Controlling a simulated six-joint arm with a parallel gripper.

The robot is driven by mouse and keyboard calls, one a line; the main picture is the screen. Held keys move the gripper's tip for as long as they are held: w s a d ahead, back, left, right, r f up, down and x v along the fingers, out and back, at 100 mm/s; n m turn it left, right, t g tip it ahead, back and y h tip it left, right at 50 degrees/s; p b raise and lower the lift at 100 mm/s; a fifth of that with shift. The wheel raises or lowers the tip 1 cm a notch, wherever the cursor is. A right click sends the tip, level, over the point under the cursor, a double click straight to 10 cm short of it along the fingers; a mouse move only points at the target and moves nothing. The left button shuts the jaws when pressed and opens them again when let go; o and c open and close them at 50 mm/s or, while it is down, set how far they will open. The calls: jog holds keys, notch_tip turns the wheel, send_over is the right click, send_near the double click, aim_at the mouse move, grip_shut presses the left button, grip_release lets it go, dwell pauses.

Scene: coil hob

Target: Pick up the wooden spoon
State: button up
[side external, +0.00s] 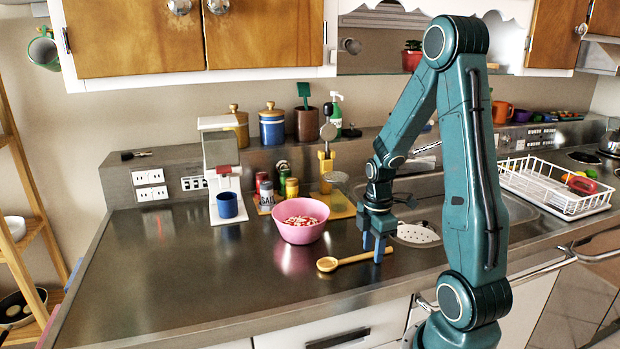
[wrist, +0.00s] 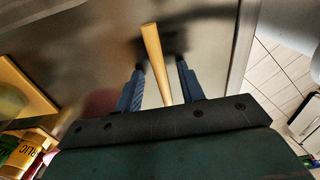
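The wooden spoon (side external: 352,260) lies flat on the steel counter in the side view, with its bowl to the left and its handle to the right. My gripper (side external: 373,252) points down over the handle, with its blue fingertips low near the counter. In the wrist view, the spoon's handle (wrist: 155,58) runs between the two blue fingers of my gripper (wrist: 161,67). The fingers are apart, with a gap on each side of the handle. The spoon's bowl is not seen in the wrist view.
A pink bowl (side external: 300,234) of small pieces stands just behind the spoon. A blue mug (side external: 227,205), spice jars and a wooden board (side external: 340,209) are farther back. The sink and a white dish rack (side external: 560,203) are right. The counter's left is clear.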

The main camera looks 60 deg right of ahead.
jog(key=shift+c, duration=0.5)
grip_shut()
jog(key=shift+r, duration=0.2)
notch_tip(320, 180, up, 20)
jog(key=shift+f, duration=0.15)
dwell(0.3)
dwell(0.4)
